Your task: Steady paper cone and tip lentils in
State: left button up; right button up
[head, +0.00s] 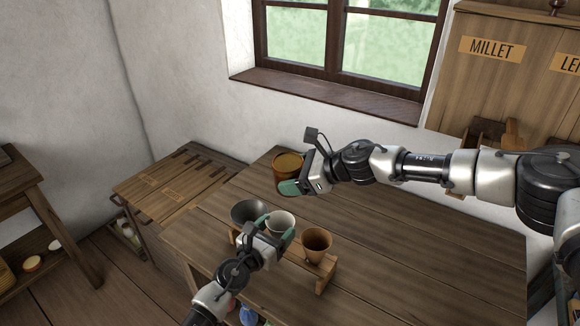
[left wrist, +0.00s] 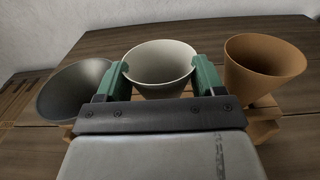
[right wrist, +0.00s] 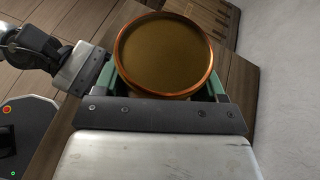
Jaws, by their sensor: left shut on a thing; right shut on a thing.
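A pale, whitish cone (left wrist: 160,62) stands in a wooden stand (head: 325,275), the middle one of three cones; it also shows in the head view (head: 281,222). My left gripper (head: 265,228) is shut on this cone, with one green finger on each side, as the left wrist view shows. My right gripper (head: 290,188) is shut on a round copper-rimmed vessel (right wrist: 165,55). The vessel holds a brownish-yellow fill, lies nearly level, and is behind the cones in the head view (head: 287,165). The inside of the pale cone looks empty as far as it shows.
A dark grey cone (left wrist: 72,90) stands left of the pale one and a brown cone (left wrist: 262,66) stands right. The wooden table (head: 440,240) is clear at right. A wooden box labelled MILLET (head: 490,50) hangs by the window (head: 350,40). A slatted bench (head: 175,190) adjoins at left.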

jog(key=shift+n+h, duration=0.3)
notch_tip(320, 180, down, 6)
jog(key=shift+w+d+r, duration=0.1)
jog(key=shift+w+r, duration=0.05)
jog(key=shift+r, duration=0.1)
jog(key=shift+w+d+r+n+t+h, duration=0.1)
jog(key=shift+d+n+t+h, duration=0.05)
jog(key=shift+n+t+h, duration=0.2)
jog(key=shift+w+d+r+n+t+h, duration=0.1)
jog(key=shift+n+t+h, duration=0.15)
jog(key=shift+n+t, duration=0.2)
dwell(0.4)
jog(key=shift+w+r+n+t+h, duration=0.1)
jog(key=shift+n+t+h, duration=0.3)
jog(key=shift+n, duration=0.1)
